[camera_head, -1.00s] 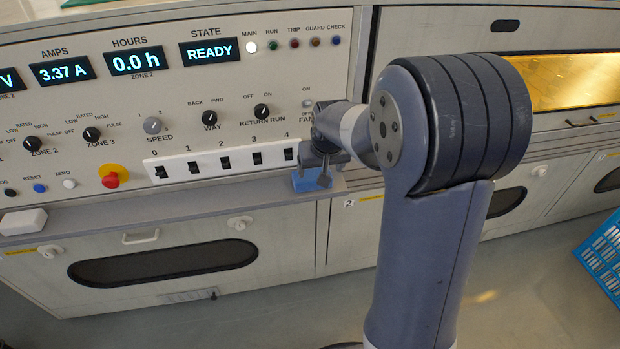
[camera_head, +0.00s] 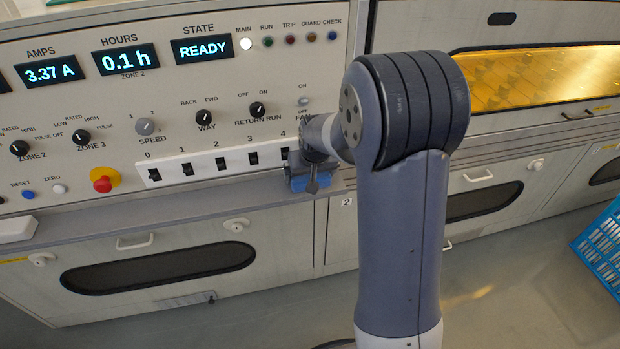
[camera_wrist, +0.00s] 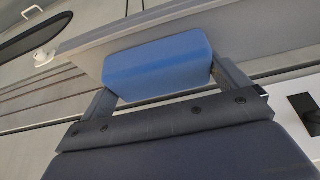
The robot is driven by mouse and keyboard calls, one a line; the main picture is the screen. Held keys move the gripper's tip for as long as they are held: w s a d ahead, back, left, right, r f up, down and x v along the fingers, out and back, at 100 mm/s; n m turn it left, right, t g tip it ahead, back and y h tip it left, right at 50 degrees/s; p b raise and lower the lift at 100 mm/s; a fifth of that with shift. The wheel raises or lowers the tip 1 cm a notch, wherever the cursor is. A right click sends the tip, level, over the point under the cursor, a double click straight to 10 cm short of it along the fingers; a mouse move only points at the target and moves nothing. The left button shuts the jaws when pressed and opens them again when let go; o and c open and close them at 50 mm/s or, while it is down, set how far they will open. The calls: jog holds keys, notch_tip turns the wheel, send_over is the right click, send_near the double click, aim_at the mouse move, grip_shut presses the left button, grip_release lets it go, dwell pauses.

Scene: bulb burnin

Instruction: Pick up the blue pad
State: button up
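The blue pad (camera_wrist: 158,66) is a small block with rounded edges, at the front edge of the grey ledge. In the wrist view it lies between the tips of my gripper's two fingers (camera_wrist: 165,88), which are spread about as wide as the pad. One finger is at each side of it. Both look close to or against the pad, but whether they press on it cannot be told. In the head view the pad (camera_head: 311,184) is partly hidden by my gripper (camera_head: 309,178).
The control panel (camera_head: 215,125) rises behind the ledge (camera_head: 190,205), with a row of numbered switches (camera_head: 220,164) just left of my gripper. A red knob (camera_head: 103,181) sits further left. A blue crate (camera_head: 600,245) is at the far right. Open floor lies below the cabinets.

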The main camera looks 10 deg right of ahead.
jog(key=shift+c, duration=1.2)
jog(key=shift+r, duration=0.6)
notch_tip(320, 180, up, 3)
jog(key=shift+f+p, duration=0.2)
jog(key=shift+p, duration=0.3)
jog(key=s, duration=1.8)
jog(key=shift+f, duration=0.15)
jog(key=o, duration=0.4)
jog(key=c, duration=0.3)
jog(key=shift+w+p, duration=0.1)
jog(key=shift+p, duration=0.25)
